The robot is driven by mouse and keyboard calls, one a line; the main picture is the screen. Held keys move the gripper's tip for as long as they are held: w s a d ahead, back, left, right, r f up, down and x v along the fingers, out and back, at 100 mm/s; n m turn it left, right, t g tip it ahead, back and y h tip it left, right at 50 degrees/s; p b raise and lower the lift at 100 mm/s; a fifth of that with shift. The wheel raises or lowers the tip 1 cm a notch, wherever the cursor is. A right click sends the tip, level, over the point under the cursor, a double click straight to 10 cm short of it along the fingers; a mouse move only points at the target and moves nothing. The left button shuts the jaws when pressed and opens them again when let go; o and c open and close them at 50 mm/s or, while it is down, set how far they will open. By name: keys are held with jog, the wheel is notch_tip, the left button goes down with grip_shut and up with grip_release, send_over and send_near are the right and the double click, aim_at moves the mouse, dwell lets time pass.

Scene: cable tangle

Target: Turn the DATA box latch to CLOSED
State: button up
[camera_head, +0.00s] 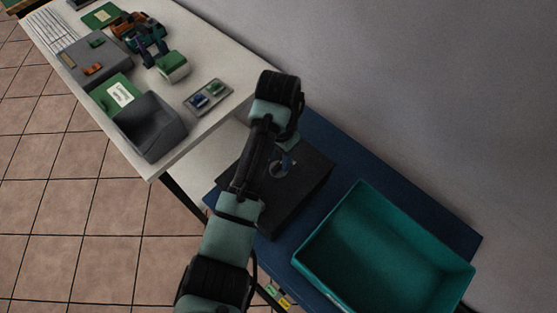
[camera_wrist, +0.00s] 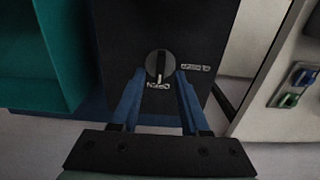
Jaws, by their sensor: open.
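The DATA box is a black box (camera_head: 305,190) on the blue table, below my arm in the head view. Its dark top (camera_wrist: 118,40) fills the middle of the wrist view. The latch (camera_wrist: 159,65) is a round grey knob with a pale bar. The bar points down in the wrist view, toward a white label that seems to read OPEN, upside down. A second small label lies right of the knob, too small to read surely. My gripper (camera_wrist: 161,76) is open, its two blue fingers on either side of the knob's lower part. I cannot tell whether they touch it.
A teal bin (camera_head: 346,225) stands on the blue table (camera_head: 335,135), right of the box. A white table (camera_head: 222,62) at upper left holds a grey bin (camera_head: 165,138), a small tray (camera_head: 222,88) with blue and green parts, and other items. A grey wall rises behind.

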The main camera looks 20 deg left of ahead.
aim_at(279, 165)
jog(key=shift+w+f, duration=0.1)
jog(key=shift+f, duration=1.5)
jog(key=shift+c, duration=0.2)
grip_shut()
